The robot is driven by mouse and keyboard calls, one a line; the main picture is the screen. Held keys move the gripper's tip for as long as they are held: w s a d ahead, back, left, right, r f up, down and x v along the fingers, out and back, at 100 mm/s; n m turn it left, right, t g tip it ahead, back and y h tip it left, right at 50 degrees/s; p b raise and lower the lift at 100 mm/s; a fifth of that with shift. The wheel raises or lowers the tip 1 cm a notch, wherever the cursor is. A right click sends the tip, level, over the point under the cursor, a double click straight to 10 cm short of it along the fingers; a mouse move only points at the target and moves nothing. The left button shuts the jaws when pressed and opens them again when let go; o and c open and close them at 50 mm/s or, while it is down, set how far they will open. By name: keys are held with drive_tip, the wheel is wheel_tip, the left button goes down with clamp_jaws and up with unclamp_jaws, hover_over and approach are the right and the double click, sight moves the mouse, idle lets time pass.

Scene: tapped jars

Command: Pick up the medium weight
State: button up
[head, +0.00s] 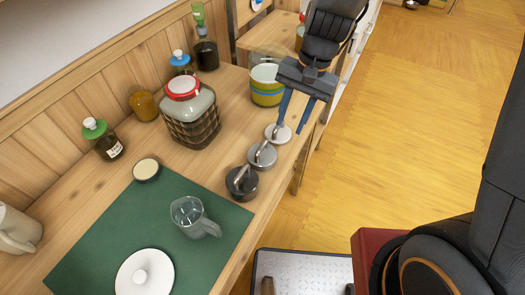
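Three round weights with upright handles stand in a row near the table's right edge. The medium weight is probably the middle, grey one (264,158). A dark weight (240,186) stands on its near side, and a pale, smaller-looking weight (275,135) on its far side. My gripper (291,126) points down with its two blue fingers spread apart. Nothing shows between them. It is above or beside the pale weight, beyond the grey one; its exact height is hard to tell.
A striped pot (266,90) stands close behind my gripper. A large red-lidded jar (190,120) stands left of the weights. A glass mug (188,212) and a white lid (146,275) are on the green mat (105,225). The wooden table (222,150) is bare between jar and weights.

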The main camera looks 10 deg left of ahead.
drive_tip(key=m+p, duration=0.1)
hover_over(263, 145)
drive_tip(key=w+d, duration=0.2)
drive_tip(key=f, duration=0.1)
drive_tip(key=shift+s+a+f+g+y, duration=0.1)
drive_tip(key=shift+a+f+g+y, duration=0.1)
drive_tip(key=shift+f, duration=0.3)
drive_tip(key=shift+s+a+f+g+y, duration=0.1)
drive_tip(key=shift+a+f, duration=0.05)
drive_tip(key=shift+f, duration=0.3)
drive_tip(key=f, duration=0.1)
drive_tip(key=s+f+p, duration=0.1)
drive_tip(key=f+p, duration=0.1)
drive_tip(key=shift+s+a+f, duration=0.2)
drive_tip(key=shift+s+a, duration=0.05)
drive_tip(key=shift+a, duration=0.15)
drive_tip(key=shift+a+f, duration=0.15)
drive_tip(key=shift+f, duration=0.55)
clamp_jaws()
